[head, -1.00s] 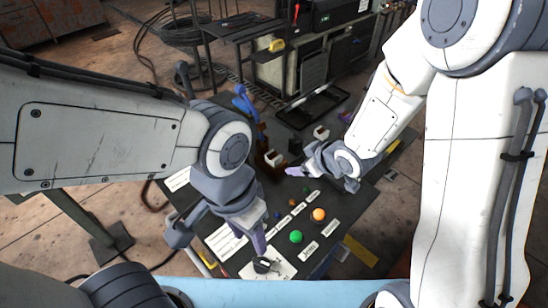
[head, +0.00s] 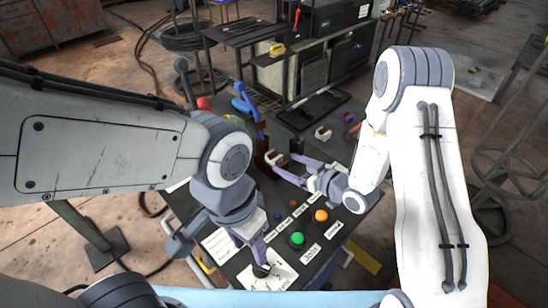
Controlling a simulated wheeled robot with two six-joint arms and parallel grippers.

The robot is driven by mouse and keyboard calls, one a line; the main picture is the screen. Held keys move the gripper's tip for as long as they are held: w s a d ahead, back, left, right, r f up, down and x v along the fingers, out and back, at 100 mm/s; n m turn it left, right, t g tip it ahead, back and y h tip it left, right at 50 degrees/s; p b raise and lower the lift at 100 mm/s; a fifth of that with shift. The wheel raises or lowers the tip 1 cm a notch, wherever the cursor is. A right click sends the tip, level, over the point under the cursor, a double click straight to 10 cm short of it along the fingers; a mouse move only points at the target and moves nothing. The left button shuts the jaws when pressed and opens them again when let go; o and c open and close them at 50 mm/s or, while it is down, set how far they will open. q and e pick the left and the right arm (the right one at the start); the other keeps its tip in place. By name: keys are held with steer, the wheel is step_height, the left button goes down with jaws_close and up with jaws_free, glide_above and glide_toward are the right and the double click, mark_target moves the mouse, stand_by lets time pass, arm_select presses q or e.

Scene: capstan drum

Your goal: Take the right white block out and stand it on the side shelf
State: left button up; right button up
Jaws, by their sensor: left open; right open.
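The right white block (head: 323,133) sits on the dark bench top (head: 350,145) beyond my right gripper. A second white block (head: 274,157) is farther left, beside a brown holder (head: 261,150). My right gripper (head: 285,165) is open and empty, its fingers pointing left toward the left white block. It is apart from the right white block. I cannot tell which surface is the side shelf.
The panel has a green button (head: 297,239), an orange button (head: 321,216) and several white labels. A blue object (head: 241,100), a red object (head: 204,103) and a purple ring (head: 347,117) lie toward the back. A dark side table (head: 240,30) and a cabinet (head: 318,68) stand behind.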

mark_target(279, 159)
steer(key=p+x, duration=0.1)
steer(key=x, duration=0.3)
steer(key=shift+w+a, duration=0.2)
steer(key=shift+a, duration=0.05)
steer(key=shift+c, duration=0.3)
jaws_close()
steer(key=shift+r, duration=0.15)
